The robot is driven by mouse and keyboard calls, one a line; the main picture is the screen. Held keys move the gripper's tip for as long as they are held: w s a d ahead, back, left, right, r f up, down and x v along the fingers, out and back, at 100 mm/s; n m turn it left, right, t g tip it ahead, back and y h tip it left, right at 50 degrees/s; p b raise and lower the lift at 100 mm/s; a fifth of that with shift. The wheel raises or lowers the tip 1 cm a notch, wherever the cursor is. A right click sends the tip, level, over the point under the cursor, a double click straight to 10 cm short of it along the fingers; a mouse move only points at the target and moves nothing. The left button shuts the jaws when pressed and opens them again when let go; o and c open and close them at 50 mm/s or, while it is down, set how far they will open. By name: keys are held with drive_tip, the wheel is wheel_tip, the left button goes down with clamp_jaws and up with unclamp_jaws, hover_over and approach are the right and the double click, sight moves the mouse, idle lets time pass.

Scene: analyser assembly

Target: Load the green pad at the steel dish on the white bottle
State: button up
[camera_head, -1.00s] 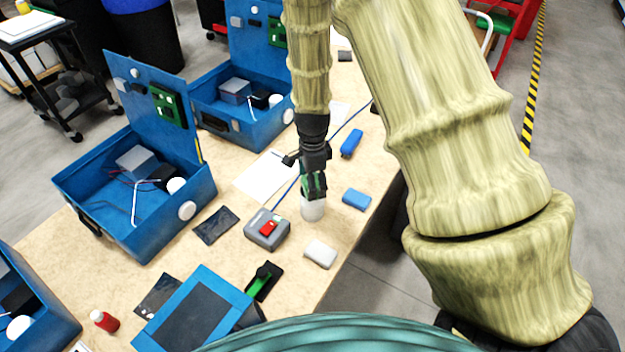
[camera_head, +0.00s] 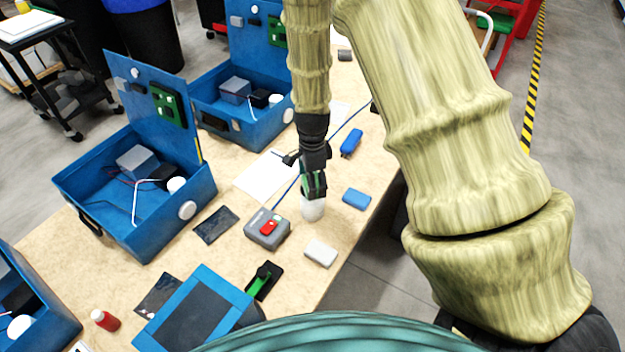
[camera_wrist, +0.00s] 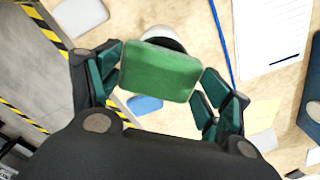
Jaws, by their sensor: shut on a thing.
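My gripper (camera_head: 313,186) is shut on the green pad (camera_wrist: 160,72), which lies between the two fingers in the wrist view. The white bottle (camera_head: 312,210) stands on the table directly below my gripper in the head view. In the wrist view the pad covers most of the bottle, and only a pale round top with a greyish rim (camera_wrist: 165,36) shows past the pad's edge. I cannot tell whether the pad touches it. The steel dish is not clearly made out.
A grey box with a red switch (camera_head: 267,229) stands left of the bottle. A blue block (camera_head: 356,199) and a white block (camera_head: 320,253) lie near the table's right edge. Open blue cases (camera_head: 140,225) fill the left side. A blue cable runs behind the bottle.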

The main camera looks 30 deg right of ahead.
drive_tip(key=shift+r+p, duration=2.6)
drive_tip(key=shift+r, duration=0.7)
